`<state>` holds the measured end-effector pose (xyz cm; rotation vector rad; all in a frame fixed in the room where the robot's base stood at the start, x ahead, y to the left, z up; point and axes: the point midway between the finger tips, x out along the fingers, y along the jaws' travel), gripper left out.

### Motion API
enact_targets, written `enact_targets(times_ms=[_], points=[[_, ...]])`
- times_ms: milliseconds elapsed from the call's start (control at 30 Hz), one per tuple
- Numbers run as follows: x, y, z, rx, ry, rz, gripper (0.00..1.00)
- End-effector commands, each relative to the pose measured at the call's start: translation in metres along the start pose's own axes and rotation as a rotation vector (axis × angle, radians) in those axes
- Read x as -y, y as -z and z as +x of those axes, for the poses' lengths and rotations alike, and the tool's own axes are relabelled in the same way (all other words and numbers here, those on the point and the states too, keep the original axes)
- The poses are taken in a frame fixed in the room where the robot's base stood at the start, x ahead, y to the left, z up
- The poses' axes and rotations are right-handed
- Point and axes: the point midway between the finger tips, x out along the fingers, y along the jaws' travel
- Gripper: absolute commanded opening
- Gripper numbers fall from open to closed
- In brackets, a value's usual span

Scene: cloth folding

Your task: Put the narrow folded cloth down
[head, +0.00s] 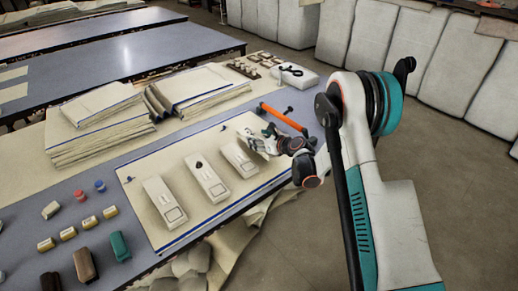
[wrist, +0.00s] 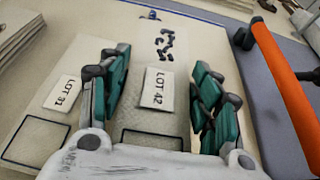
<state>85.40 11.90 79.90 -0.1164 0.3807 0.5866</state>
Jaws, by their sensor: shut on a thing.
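My gripper (wrist: 163,98) has its teal fingers on either side of a narrow pale cloth strip (wrist: 164,118) marked LOT 42. It is shut on this strip, whose far end carries dark marks. In the head view my gripper (head: 262,141) is at the right end of a row of narrow folded cloths and hides much of the held strip. The nearest neighbour (head: 239,158) lies just to its left, and a LOT 31 strip (wrist: 45,125) shows left of my fingers in the wrist view. I cannot tell whether the held cloth touches the mat.
Two more narrow cloths (head: 207,178) (head: 165,202) lie on the cream mat (head: 140,172), which has blue edges. An orange-handled tool (head: 283,118) lies close to the right of my gripper. Cloth stacks (head: 98,140) stand behind. Small blocks (head: 68,233) lie at the left.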

Motion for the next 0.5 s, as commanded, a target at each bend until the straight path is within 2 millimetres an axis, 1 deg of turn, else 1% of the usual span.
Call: enact_targets(times_ms=[233,300,500], points=[[0.0,0.033,0.014,0.0,0.0,0.0,0.32],[0.0,0.037,0.015,0.0,0.0,0.0,0.32],[0.0,0.036,0.015,0.0,0.0,0.0,0.32]])
